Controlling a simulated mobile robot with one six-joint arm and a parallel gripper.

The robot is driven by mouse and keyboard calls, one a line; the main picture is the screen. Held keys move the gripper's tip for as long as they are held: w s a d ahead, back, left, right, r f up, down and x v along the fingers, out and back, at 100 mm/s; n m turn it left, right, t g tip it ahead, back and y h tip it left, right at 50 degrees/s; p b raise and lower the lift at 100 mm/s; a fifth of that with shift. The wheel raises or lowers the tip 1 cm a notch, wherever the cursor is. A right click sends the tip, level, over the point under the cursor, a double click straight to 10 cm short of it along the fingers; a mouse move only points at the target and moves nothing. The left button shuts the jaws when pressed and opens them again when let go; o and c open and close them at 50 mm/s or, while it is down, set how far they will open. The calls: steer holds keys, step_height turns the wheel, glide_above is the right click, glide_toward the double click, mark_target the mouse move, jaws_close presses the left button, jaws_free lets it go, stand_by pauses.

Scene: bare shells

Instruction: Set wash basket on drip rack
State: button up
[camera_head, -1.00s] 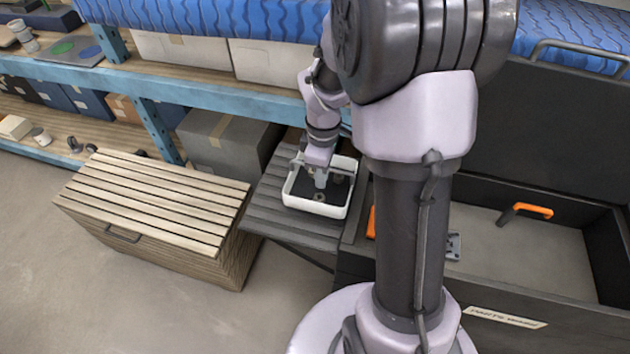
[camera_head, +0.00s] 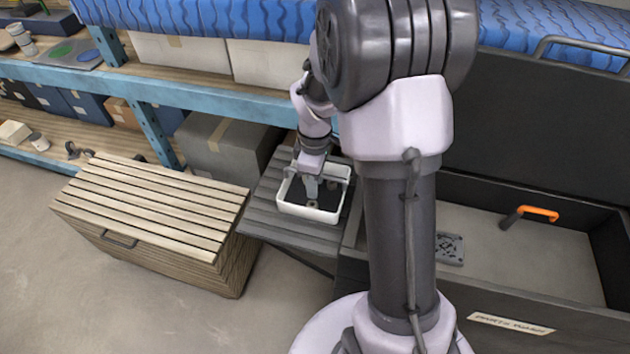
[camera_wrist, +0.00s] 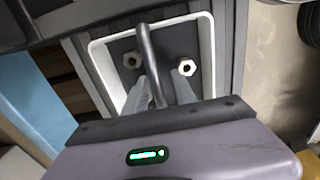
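The wash basket is a white open tray (camera_head: 309,213) with a grey bar handle (camera_wrist: 146,50). It holds a few hex nuts, two of them clear in the wrist view. It is over the drip rack, a dark slatted shelf (camera_head: 277,232), and looks level and seated on it, though the contact underneath is hidden. My gripper (camera_head: 312,193) points down into the basket. In the wrist view its two pale fingers (camera_wrist: 163,76) stand apart on either side of the handle, with a gap showing on the right.
A wooden slatted crate (camera_head: 150,208) stands left of the rack. A grey box (camera_head: 222,150) and blue-framed shelving (camera_head: 200,92) are behind. To the right is a dark washer tub (camera_head: 500,265) with an orange-handled tool (camera_head: 535,213) and a grey perforated part (camera_head: 450,248).

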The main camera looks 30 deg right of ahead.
step_height(320, 180, up, 12)
steer(key=p, duration=0.4)
steer(key=shift+p, duration=0.4)
steer(key=s+a+r+m+t+y, duration=0.1)
steer(key=s+a+r+m+t, duration=0.2)
steer(key=s+a+r+m, duration=0.3)
steer(key=s+a+r+m+t+y, duration=0.1)
steer(key=s+a+r+m+t, duration=0.1)
steer(key=s+a+r+m, duration=0.4)
steer(key=s+a+m, duration=0.1)
steer(key=s+a, duration=0.2)
steer(key=s, duration=0.2)
steer(key=shift+s+a+r+t, duration=0.15)
steer(key=shift+s+r+t, duration=0.1)
steer(key=shift+r+t, duration=0.15)
